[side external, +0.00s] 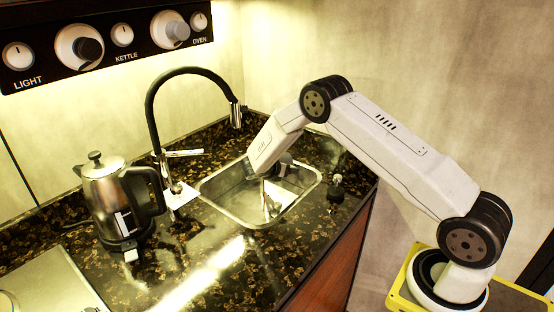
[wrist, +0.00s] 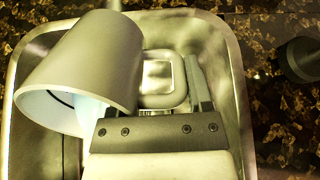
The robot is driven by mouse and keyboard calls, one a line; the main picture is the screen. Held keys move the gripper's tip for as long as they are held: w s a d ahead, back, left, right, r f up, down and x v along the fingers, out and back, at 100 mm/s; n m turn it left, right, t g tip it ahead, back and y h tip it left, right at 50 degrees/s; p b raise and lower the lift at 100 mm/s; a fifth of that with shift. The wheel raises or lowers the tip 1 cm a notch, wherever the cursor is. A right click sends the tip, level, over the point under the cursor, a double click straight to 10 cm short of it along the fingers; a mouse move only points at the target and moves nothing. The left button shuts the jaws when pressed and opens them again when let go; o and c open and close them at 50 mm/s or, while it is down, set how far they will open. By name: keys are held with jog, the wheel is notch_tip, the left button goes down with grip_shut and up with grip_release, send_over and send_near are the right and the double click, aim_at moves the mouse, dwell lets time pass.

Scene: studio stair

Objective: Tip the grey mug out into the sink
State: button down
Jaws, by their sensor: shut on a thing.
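The grey mug (wrist: 92,58) is at the left of the wrist view, tipped well over, its pale open mouth facing the lower left. What looks like its rounded handle loop (wrist: 183,92) is on its right. My gripper (wrist: 160,75) is shut on the mug at this handle side; one finger shows right of the loop, and the other is mostly hidden. The steel sink (wrist: 228,110) lies below the mug. In the side view, my gripper (side external: 268,174) reaches down over the sink (side external: 222,208), and the mug is hard to make out. Whether anything remains inside cannot be seen.
A black tap (side external: 150,110) arches behind the sink's left side. A steel kettle (side external: 103,190) stands on the dark speckled counter to the left. A small dark object (side external: 336,190) sits right of the sink. A knob panel (side external: 110,40) hangs on the wall.

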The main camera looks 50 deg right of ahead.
jog(key=shift+a+r+h+p, duration=0.1)
jog(key=shift+r+h+p, duration=0.2)
jog(key=shift+h, duration=0.25)
jog(key=shift+a+r+h+p, duration=0.15)
jog(key=shift+h+p, duration=0.15)
jog(key=shift+h, duration=0.25)
dwell(0.8)
jog(key=shift+a+r+h+p, duration=0.4)
jog(key=shift+a+h, duration=0.25)
jog(key=shift+h, duration=0.15)
dwell(0.9)
jog(key=shift+w+a+r+h+p, duration=0.15)
jog(key=shift+h+p, duration=0.1)
jog(key=shift+h, duration=0.2)
jog(key=shift+s+a+r+h+p, duration=0.1)
jog(key=shift+r+h+p, duration=0.1)
jog(key=shift+h, duration=0.25)
dwell(0.7)
jog(key=shift+d+f+y, duration=0.2)
jog(key=shift+d+y, duration=0.05)
jog(key=shift+y, duration=0.35)
jog(key=shift+d+f+y, duration=0.45)
jog(key=shift+d+y, duration=0.1)
jog(key=shift+y, duration=0.35)
jog(key=shift+d+f+y, duration=0.15)
jog(key=shift+d+y, duration=0.1)
jog(key=shift+y, duration=0.15)
